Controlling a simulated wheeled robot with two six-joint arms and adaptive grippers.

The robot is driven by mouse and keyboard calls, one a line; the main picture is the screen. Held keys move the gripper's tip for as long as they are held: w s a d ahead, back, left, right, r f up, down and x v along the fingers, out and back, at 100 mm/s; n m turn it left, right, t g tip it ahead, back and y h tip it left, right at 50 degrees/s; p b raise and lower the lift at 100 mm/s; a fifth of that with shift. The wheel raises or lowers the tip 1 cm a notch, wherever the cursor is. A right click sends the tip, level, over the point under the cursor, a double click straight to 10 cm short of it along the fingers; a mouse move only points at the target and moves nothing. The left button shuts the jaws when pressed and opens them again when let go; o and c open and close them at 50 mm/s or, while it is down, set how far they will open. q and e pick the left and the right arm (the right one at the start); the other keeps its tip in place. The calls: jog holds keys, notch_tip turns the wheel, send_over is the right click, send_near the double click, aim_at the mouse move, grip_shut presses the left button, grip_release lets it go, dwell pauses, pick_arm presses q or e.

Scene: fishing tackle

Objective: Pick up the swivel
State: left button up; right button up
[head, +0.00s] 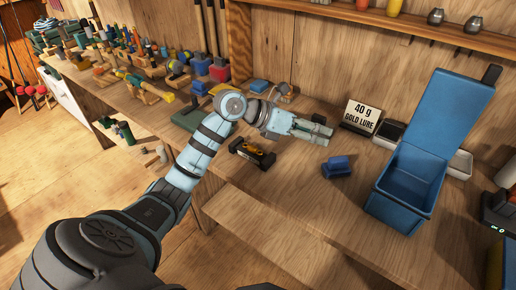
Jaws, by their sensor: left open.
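I cannot make out a swivel for certain; it may be too small or hidden. My left gripper (318,130) reaches in over the workbench, pointing right, open with nothing visible between its fingers. A small black holder with a gold-yellow piece (252,152) lies below and left of the gripper. A small blue block-like object (337,166) sits on the bench just in front of the gripper, apart from it. My right gripper is not in view.
An open blue box (405,190) with its lid up stands on the right. A sign reading "40 g GOLD LURE" (362,117) stands behind the gripper. Rods, reels and tools (140,85) crowd the bench at left. The bench front (295,190) is clear.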

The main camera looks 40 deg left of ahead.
pick_arm(q)
jog(key=s+a+n+g+y, duration=0.1)
jog(key=s+a+g+y, duration=0.2)
jog(key=a, duration=0.6)
jog(key=s+a+n+g+y, duration=0.2)
jog(key=s+a+y, duration=0.25)
jog(key=a, duration=0.45)
jog(key=b, duration=0.3)
send_near(250, 148)
jog(key=s+f, duration=0.1)
jog(key=shift+y, duration=0.25)
jog(key=x, duration=0.2)
jog(key=w+x, duration=0.1)
jog(key=x, duration=0.2)
jog(key=b+x, duration=0.1)
jog(key=x, duration=0.1)
jog(key=shift+w+d+r, duration=0.1)
jog(key=shift+w+d, duration=0.1)
jog(key=shift+w, duration=0.05)
jog(key=shift+f, duration=0.35)
jog(key=shift+w+f, duration=0.1)
jog(key=shift+w, duration=0.05)
jog(key=c, duration=0.9)
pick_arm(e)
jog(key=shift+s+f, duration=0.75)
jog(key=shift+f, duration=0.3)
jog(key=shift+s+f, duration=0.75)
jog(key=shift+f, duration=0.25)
